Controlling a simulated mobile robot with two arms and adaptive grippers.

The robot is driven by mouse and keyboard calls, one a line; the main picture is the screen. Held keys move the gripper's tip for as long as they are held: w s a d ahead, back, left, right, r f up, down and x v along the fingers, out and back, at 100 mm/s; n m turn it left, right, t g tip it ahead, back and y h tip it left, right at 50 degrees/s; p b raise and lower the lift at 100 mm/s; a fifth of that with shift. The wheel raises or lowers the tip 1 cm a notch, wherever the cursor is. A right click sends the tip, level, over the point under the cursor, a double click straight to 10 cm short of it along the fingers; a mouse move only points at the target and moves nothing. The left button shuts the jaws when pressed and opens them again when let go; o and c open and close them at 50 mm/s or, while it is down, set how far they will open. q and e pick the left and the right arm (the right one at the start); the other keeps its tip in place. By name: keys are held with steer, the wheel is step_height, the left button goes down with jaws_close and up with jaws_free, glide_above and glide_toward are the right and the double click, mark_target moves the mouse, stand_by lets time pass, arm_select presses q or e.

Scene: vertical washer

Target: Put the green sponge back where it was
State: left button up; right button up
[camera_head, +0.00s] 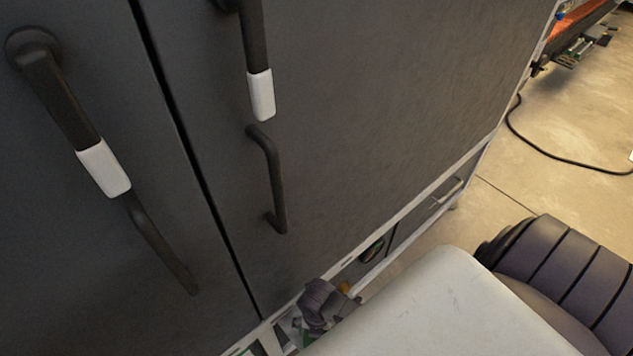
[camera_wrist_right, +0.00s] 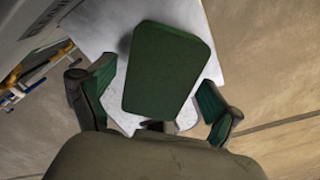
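The green sponge (camera_wrist_right: 165,72) shows in the right wrist view as a flat, rounded dark green block in front of a white surface (camera_wrist_right: 205,22). My right gripper (camera_wrist_right: 157,78) is open, with one finger on each side of the sponge. A gap shows between the left finger and the sponge, and the right finger also looks apart from it. I cannot tell whether the sponge rests on the white surface. The sponge is not recognisable in the head view. My left gripper is not in view.
In the head view a large dark grey cabinet front (camera_head: 370,90) with several dark handles, two with white sleeves (camera_head: 103,167), fills the left and middle. A black cable (camera_head: 560,157) lies on the tan floor (camera_head: 580,110) at right. Small mixed items (camera_head: 297,325) show at the lower middle.

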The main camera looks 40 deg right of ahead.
step_height(320, 180, up, 12)
steer(key=p, duration=0.2)
steer(key=shift+d, duration=0.15)
stand_by(0.8)
